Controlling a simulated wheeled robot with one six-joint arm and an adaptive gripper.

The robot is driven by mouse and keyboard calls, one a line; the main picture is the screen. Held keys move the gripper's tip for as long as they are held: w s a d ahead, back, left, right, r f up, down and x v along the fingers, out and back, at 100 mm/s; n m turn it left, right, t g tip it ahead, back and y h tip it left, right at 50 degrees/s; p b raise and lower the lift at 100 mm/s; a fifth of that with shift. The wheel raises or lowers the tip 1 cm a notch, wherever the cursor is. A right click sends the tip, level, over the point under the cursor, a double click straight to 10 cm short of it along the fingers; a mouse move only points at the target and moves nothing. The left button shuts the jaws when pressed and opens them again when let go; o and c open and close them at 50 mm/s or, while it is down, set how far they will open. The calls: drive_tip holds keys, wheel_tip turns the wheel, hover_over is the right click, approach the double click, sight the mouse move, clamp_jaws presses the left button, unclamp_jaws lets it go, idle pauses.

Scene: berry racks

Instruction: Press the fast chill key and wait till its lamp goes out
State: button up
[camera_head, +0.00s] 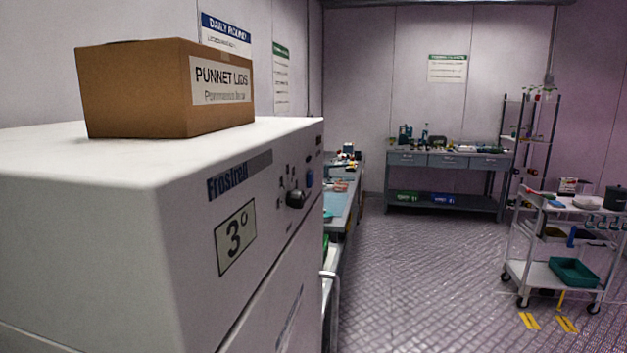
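A white cooling unit (90,215) marked "Frostrell" fills the left side, close to me. Its front is seen at a steep angle. A display (236,237) on it reads 3°. Right of the display is a dark round knob (296,199) with small marks around it. I see no clearly lit lamp. My gripper is not in view.
A cardboard box (135,90) labelled "Punnet Lids" sits on top of the unit. A bench (340,210) stands just beyond it. A grey workbench (450,160) is at the back wall. A trolley (540,272) stands at right. The middle floor (430,280) is clear.

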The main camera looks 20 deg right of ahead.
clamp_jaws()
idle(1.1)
